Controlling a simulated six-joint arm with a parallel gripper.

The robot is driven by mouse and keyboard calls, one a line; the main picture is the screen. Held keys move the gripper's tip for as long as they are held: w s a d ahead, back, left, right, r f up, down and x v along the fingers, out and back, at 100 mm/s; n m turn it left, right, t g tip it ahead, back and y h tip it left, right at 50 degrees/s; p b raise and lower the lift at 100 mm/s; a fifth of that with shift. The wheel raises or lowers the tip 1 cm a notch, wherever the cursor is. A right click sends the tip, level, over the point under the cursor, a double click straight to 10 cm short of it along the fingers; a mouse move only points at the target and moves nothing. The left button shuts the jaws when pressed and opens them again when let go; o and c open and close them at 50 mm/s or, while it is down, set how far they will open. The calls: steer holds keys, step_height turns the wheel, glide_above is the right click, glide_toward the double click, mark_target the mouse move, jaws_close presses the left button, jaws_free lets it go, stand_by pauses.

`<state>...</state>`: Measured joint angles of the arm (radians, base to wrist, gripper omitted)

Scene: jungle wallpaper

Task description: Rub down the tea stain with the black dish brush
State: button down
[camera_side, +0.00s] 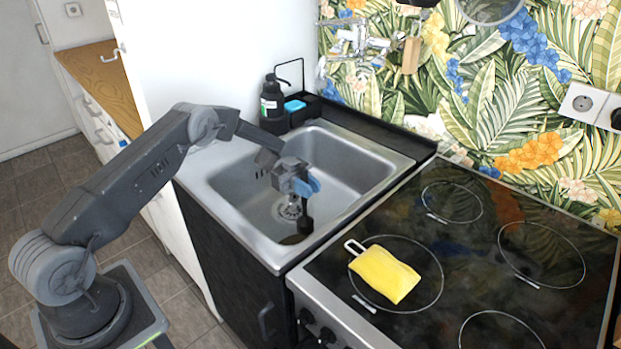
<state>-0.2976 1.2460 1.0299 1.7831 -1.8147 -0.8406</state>
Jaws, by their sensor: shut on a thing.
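My gripper (308,187), with blue fingers, is over the front part of the sink basin. It is shut on the black dish brush (306,224), which hangs down from the fingers with its dark head low in the basin. A dark brown patch, seemingly the tea stain (290,240), shows at the near side of the basin, just left of and below the brush head. The head is very close to the patch. I cannot tell whether they touch. The fingers hide the upper part of the brush.
The steel sink (233,222) has raised walls around the basin and a drain (289,210). A black soap dispenser (272,100) and blue sponge (295,106) stand behind it. A yellow cloth-like item (385,275) lies on the black hob (455,265) to the right.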

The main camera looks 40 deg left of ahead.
steer(key=shift+s, duration=5.15)
steer(key=shift+w, duration=5.55)
step_height(320, 180, up, 8)
steer(key=shift+s, duration=0.1)
